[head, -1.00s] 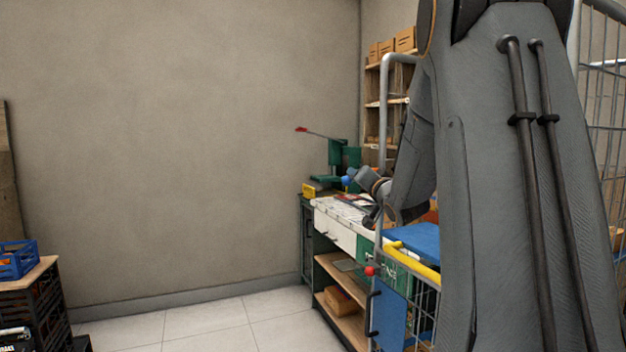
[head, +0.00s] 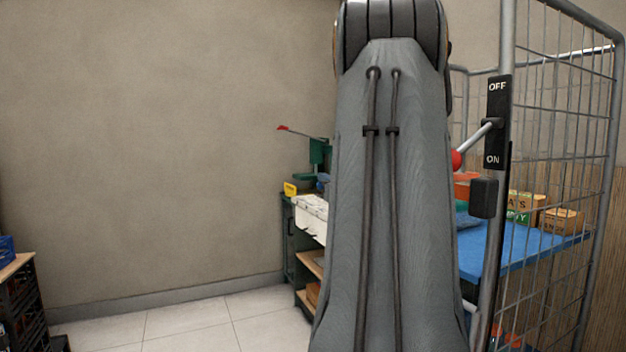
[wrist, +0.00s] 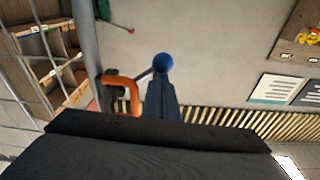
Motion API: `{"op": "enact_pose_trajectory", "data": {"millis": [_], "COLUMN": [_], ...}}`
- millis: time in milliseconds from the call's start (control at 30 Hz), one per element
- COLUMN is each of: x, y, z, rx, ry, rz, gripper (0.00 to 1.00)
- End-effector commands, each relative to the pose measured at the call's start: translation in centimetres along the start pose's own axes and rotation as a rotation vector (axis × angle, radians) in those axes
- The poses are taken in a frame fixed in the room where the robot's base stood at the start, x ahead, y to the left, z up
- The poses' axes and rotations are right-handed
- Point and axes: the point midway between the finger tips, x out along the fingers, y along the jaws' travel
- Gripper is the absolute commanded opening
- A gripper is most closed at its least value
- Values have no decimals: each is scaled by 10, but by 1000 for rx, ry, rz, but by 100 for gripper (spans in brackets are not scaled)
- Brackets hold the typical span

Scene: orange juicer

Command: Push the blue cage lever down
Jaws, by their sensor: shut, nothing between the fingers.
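In the head view my grey arm fills the middle and hides the gripper and the blue lever.
An orange handle (wrist: 123,91) is left of my fingers. In the head view, a red-balled lever (head: 457,159) sits on an OFF/ON plate at the wire cage (head: 560,110), with a blue shelf (head: 530,257).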

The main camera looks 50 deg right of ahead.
Motion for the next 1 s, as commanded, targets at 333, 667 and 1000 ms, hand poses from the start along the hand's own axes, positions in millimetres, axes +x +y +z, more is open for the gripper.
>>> {"op": "enact_pose_trajectory", "data": {"millis": [333,667,1000], "x": [-3,-4,-49], "y": [6,6,7], "z": [3,4,3], "rx": [1,3,1], "ry": [-2,-4,-1], "rz": [8,9,11], "gripper": [0,0,0]}}
